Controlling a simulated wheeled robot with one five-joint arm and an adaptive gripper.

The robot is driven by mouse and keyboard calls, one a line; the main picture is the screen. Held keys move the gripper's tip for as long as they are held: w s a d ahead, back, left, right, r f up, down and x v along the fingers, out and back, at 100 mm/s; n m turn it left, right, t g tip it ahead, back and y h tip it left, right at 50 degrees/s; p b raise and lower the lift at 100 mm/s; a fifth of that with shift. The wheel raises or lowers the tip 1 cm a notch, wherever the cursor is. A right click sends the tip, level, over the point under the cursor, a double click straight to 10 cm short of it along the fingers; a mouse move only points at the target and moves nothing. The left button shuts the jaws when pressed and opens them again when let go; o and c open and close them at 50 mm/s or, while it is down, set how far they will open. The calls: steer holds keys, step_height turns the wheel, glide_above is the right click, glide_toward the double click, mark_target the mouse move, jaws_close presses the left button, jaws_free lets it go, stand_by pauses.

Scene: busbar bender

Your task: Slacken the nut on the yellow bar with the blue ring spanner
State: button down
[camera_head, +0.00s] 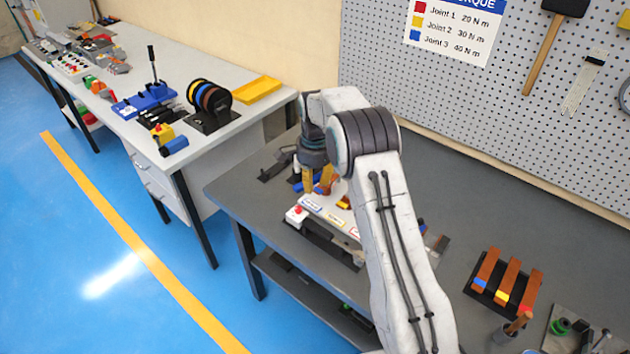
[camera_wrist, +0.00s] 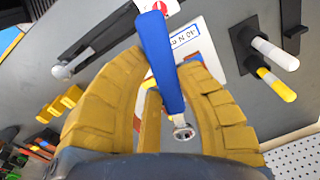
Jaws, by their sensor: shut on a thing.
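My gripper (camera_wrist: 168,70) has yellow ribbed fingers, shut on the blue handle of the ring spanner (camera_wrist: 161,58). The spanner's silver ring end (camera_wrist: 184,132) points back towards the palm in the wrist view. In the head view my gripper (camera_head: 318,181) is over the far left part of the grey bench, just above a white labelled panel (camera_head: 328,217). Copper pieces show beside it there, partly hidden by my arm. A copper bar with a yellow band (camera_head: 507,281) stands in a row of three at the right. I cannot make out a nut on it.
The grey bench (camera_head: 455,215) has free room behind my arm. The panel has a red button (camera_head: 297,209). Tools with white (camera_wrist: 275,54) and yellow-white (camera_wrist: 277,84) ends lie at the right in the wrist view. A pegboard (camera_head: 480,100) stands behind the bench.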

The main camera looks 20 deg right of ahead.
steer(key=shift+s+d+r+m, duration=0.1)
steer(key=shift+m, duration=1.3)
steer(key=shift+f+b, duration=2)
steer(key=shift+f, duration=0.8)
steer(key=shift+d, duration=0.2)
